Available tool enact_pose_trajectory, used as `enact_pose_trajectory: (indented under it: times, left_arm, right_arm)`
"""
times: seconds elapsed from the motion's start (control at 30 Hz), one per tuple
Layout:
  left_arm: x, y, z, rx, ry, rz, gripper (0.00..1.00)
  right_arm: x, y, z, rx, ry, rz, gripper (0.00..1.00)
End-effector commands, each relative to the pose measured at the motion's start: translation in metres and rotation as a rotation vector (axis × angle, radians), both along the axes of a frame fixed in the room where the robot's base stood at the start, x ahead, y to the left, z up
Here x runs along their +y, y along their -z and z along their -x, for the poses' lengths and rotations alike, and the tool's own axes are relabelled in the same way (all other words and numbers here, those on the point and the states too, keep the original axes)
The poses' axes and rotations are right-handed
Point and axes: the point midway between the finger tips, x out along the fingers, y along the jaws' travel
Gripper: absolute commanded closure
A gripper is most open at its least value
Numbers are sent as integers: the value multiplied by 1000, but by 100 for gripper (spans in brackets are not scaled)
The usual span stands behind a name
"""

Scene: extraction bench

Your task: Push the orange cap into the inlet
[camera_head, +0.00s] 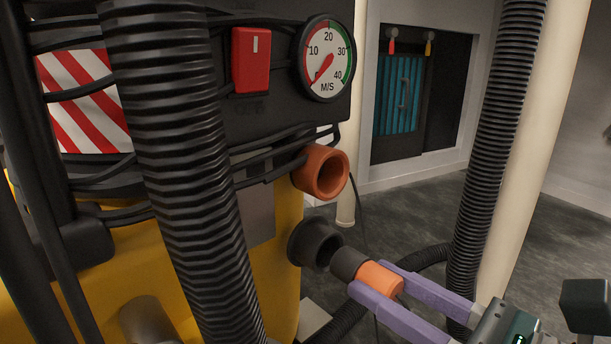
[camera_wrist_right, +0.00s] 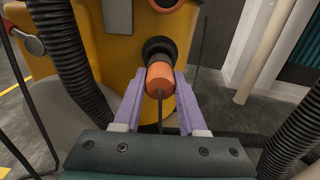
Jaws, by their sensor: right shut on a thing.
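The orange cap (camera_head: 381,279) has a dark grey plug end (camera_head: 348,264) that points left at the black inlet (camera_head: 313,244) on the yellow machine. My right gripper (camera_head: 378,293) is shut on the orange cap, one purple finger on each side. In the head view the plug end is just right of the inlet's mouth, with a small gap or slight overlap. In the right wrist view the cap (camera_wrist_right: 160,77) sits between the fingers (camera_wrist_right: 159,98), in front of the inlet (camera_wrist_right: 159,47); its plug end is mostly hidden. My left gripper is not in view.
An orange open port (camera_head: 321,172) sits above the inlet. A thick black corrugated hose (camera_head: 180,150) hangs in front of the yellow machine (camera_head: 270,285). Another hose (camera_head: 495,130) runs beside a cream pipe (camera_head: 535,130) at the right. A gauge (camera_head: 326,58) and a red switch (camera_head: 251,60) are on the dark panel.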

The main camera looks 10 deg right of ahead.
Motion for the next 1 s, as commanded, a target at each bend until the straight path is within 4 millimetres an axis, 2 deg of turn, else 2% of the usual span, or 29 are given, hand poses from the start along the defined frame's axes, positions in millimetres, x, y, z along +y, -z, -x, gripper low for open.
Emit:
enact_pose_trajectory:
  times: [1.0]
  left_arm:
    - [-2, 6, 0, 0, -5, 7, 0]
  right_arm:
    - [15, 0, -21, -1, 0, -1, 100]
